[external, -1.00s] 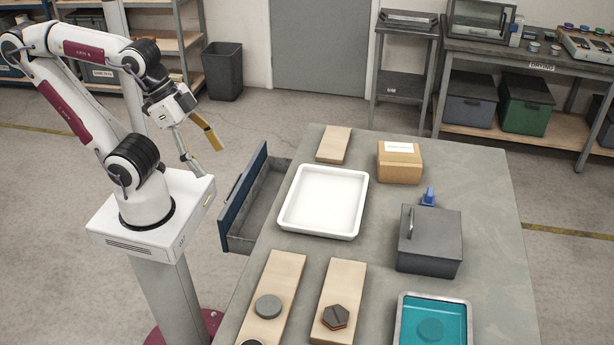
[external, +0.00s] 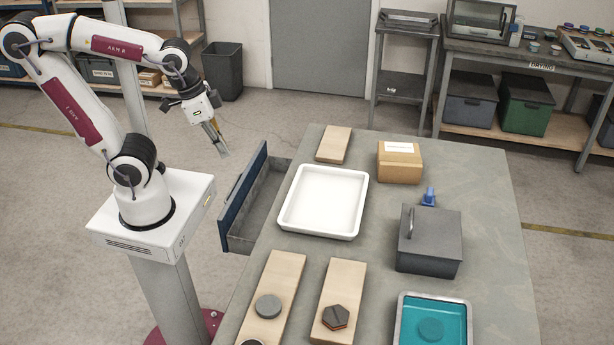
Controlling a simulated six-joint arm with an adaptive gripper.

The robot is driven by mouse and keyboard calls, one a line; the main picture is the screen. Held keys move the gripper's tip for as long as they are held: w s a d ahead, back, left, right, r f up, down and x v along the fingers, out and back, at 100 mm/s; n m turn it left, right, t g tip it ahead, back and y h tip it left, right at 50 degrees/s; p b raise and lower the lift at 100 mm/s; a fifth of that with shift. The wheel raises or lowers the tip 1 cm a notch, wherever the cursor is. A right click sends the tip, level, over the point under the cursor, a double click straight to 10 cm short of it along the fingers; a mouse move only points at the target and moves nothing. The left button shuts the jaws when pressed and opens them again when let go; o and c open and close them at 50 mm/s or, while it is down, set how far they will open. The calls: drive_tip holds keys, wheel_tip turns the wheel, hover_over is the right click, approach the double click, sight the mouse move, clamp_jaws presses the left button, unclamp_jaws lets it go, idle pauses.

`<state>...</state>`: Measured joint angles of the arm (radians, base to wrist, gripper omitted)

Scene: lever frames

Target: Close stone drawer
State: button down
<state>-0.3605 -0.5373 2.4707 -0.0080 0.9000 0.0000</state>
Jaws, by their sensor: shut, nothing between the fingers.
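The stone drawer (external: 243,207) has a dark blue front and a grey inside. It stands pulled out from the left side of the table (external: 395,305), and its visible inside looks empty. My gripper (external: 222,152) is shut and empty. The drawer's handle on the outer face is mostly hidden from this side.
On the table are a white tray (external: 323,200), a cardboard box (external: 399,162), a dark lidded box (external: 430,243), wooden boards (external: 334,145) and a teal-filled tray (external: 404,330). A black bin (external: 222,70) stands on the floor behind.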

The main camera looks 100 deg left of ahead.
drive_tip(key=s+a+f+n, duration=0.5)
drive_tip(key=a+f+n, duration=0.2)
drive_tip(key=a+n, duration=0.3)
drive_tip(key=s+a+f+n, duration=0.5)
drive_tip(key=a+f+n, duration=0.3)
drive_tip(key=a, duration=0.9)
drive_tip(key=s+a+f+n+t+h, duration=0.1)
drive_tip(key=s+a+f+n, duration=0.4)
drive_tip(key=a+n, duration=0.8)
wheel_tip(320, 180, down, 2)
drive_tip(key=shift+a+f+n, duration=0.15)
drive_tip(key=shift+a+n, duration=0.25)
drive_tip(key=shift+a, duration=0.35)
